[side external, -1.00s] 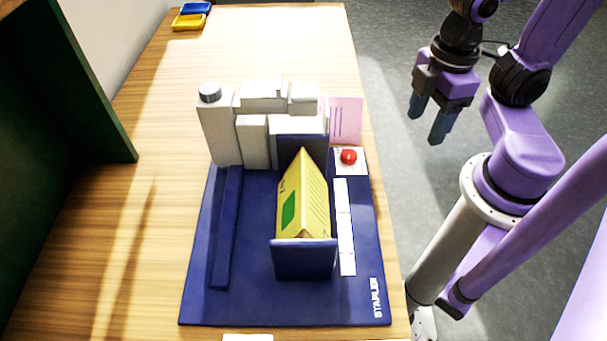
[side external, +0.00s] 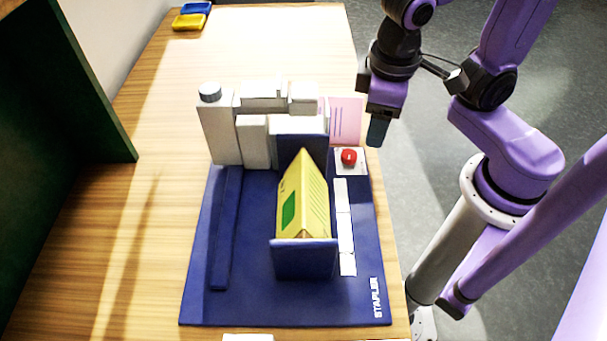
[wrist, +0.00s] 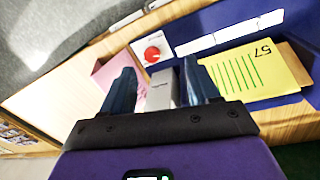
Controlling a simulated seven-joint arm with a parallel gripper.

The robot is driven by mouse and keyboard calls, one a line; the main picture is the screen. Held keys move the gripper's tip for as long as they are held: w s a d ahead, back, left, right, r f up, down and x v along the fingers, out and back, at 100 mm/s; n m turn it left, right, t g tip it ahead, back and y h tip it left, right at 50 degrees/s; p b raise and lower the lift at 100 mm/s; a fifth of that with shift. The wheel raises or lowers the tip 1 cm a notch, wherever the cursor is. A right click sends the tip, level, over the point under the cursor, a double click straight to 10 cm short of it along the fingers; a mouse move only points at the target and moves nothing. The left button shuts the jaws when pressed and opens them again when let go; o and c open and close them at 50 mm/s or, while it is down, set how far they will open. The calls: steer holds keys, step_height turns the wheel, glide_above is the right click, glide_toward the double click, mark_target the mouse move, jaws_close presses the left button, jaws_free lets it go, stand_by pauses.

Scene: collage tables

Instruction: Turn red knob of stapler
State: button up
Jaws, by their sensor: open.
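The red knob (side external: 348,157) sits on a small white plate at the right back of the blue stapler base (side external: 240,305). It also shows in the wrist view (wrist: 152,53), beyond and between my fingertips. The stapler (side external: 260,140) has white block-like parts at the back. A yellow box (side external: 312,200) with a green mark lies tilted between blue uprights. My gripper (side external: 377,133) is above and to the right of the knob, apart from it. In the wrist view its two dark blue fingers (wrist: 161,80) are spread with nothing held between them.
A pink paper (side external: 345,118) stands behind the knob. A row of white strips (side external: 344,225) runs along the base in front of it. Blue and yellow trays (side external: 190,20) lie at the far left. A dark green panel (side external: 60,130) stands at left.

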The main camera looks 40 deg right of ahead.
steer(key=a+m, duration=0.3)
steer(key=a, duration=0.1)
steer(key=w+a+m+t+h, duration=0.1)
steer(key=a+m, duration=0.3)
steer(key=a, duration=0.1)
steer(key=a+m, duration=0.4)
steer(key=shift+w+a+r+t+h, duration=0.15)
steer(key=shift+a+r+t+h, duration=0.15)
steer(key=shift+a+h, duration=0.1)
steer(key=shift+s+a+r+m+t+h, duration=0.15)
steer(key=shift+s+a+m, duration=0.15)
steer(key=shift+a+m, duration=0.4)
steer(key=shift+s+a+f+m+t+h, duration=0.1)
steer(key=shift+s+a+m, duration=0.25)
steer(key=shift+a+m, duration=0.3)
steer(key=shift+s+a+r+m+t+h, duration=0.15)
steer(key=shift+s+a+m, duration=0.15)
steer(key=shift+a+m, duration=0.4)
steer(key=w+d+n+g+y, duration=0.2)
steer(key=d+n, duration=0.9)
steer(key=d, duration=0.2)
steer(key=s+d+n+y, duration=0.1)
steer(key=s+d+n, duration=0.2)
steer(key=d+n, duration=0.2)
steer(key=s+d+f+n+g+y, duration=0.1)
steer(key=s+d+n, duration=0.3)
steer(key=d+n, duration=0.1)
steer(key=shift+s+d+n, duration=0.15)
steer(key=shift+d+n, duration=0.2)
steer(key=shift+d, duration=0.5)
